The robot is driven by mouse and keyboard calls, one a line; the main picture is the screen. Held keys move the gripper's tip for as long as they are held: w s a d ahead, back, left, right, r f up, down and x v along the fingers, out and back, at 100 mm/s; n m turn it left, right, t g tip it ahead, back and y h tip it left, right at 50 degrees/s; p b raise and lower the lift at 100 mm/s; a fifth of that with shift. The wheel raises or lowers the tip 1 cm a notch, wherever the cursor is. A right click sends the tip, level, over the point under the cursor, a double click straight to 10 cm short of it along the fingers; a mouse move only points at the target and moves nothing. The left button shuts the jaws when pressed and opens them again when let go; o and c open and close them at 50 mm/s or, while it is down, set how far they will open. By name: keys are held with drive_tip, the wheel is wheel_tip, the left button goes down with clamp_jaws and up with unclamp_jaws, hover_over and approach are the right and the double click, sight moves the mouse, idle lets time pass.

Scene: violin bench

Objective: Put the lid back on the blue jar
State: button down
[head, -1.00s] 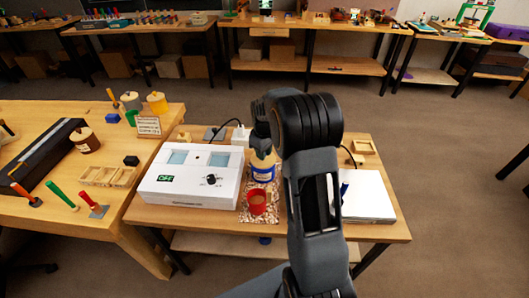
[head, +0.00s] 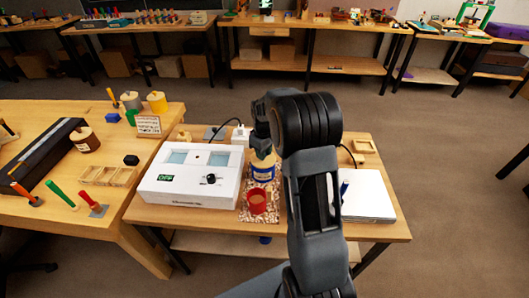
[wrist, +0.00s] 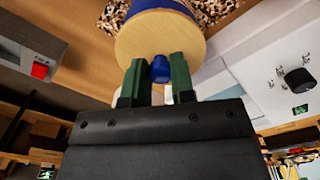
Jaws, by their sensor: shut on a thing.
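The lid (wrist: 160,38), a round wooden disc with a blue knob (wrist: 160,69), is in the wrist view. My gripper (wrist: 159,75) is shut on the knob with its two green fingers. The blue jar (head: 262,172) stands upright on a speckled mat (head: 246,215), just right of the white box; its blue side also shows beyond the lid in the wrist view (wrist: 160,4). The lid is over the jar's top, and its wooden edge shows in the head view (head: 262,157). I cannot tell whether it rests on the rim or sits slightly above. My wrist partly hides this spot.
A red cup (head: 257,201) stands just in front of the jar. A white box (head: 193,182) with an OFF display is close on the left. A flat white device (head: 367,197) is on the right. A white adapter with a cable (head: 241,135) is behind.

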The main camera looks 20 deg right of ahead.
drive_tip(key=shift+c, duration=2)
unclamp_jaws()
drive_tip(key=shift+r, duration=0.15)
drive_tip(key=shift+r+p, duration=2.55)
drive_tip(key=shift+r, duration=0.85)
clamp_jaws()
drive_tip(key=shift+f, duration=0.35)
drive_tip(key=shift+f+b, duration=2)
drive_tip(key=shift+f, duration=0.6)
